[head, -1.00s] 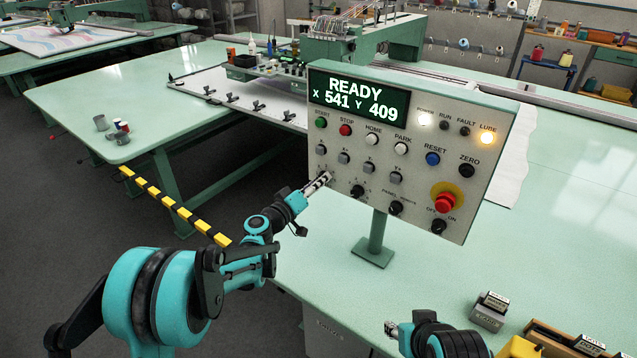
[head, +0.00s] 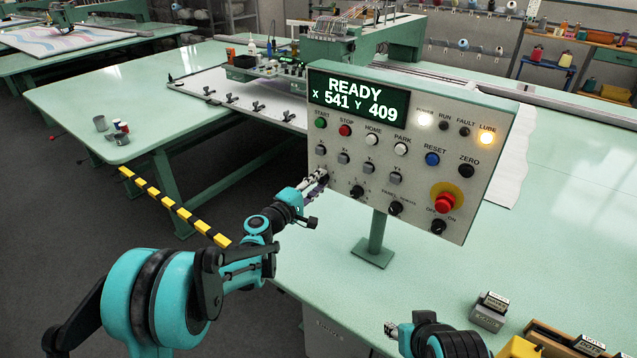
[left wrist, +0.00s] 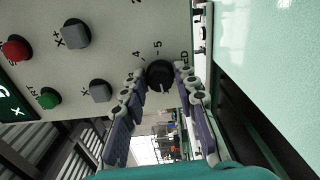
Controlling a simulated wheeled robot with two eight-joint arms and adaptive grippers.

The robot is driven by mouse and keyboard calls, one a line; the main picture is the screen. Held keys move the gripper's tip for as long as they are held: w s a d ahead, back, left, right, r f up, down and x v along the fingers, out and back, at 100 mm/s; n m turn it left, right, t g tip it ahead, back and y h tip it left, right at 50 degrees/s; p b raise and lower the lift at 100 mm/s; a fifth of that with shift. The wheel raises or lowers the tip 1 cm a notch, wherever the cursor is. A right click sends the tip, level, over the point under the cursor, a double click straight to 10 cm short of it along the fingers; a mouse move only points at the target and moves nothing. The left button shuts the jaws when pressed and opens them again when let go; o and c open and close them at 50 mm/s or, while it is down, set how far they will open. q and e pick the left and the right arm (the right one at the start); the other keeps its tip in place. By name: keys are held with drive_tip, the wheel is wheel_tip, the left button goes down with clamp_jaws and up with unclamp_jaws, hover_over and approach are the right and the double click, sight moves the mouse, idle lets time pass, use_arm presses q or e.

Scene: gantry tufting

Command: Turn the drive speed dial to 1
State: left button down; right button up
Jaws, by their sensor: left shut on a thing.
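The drive speed dial (left wrist: 160,75) is a round black knob at the lower left of the control panel (head: 330,125). In the left wrist view it sits between the two fingers of my left gripper (left wrist: 159,86), which is shut on it. Printed figures 4 and 5 show beside it; its pointer's setting cannot be read clearly. In the head view my left gripper (head: 319,178) reaches the panel's lower left edge and hides the dial. My right gripper (head: 391,328) shows only as a small tip low in the head view, away from the panel.
The panel stands on a green post (head: 375,238) on the pale green table (head: 480,265). A black knob (head: 357,191) is close right of my left gripper, with grey jog buttons (head: 343,157) above. A red emergency stop (head: 445,202) is farther right. Small boxes (head: 489,310) stand at lower right.

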use_arm(q)
drive_tip(key=shift+n, duration=0.5)
drive_tip(key=c, duration=1.2)
unclamp_jaws()
drive_tip(key=shift+o, duration=0.2)
drive_tip(key=shift+a, duration=0.1)
drive_tip(key=v, duration=1.2)
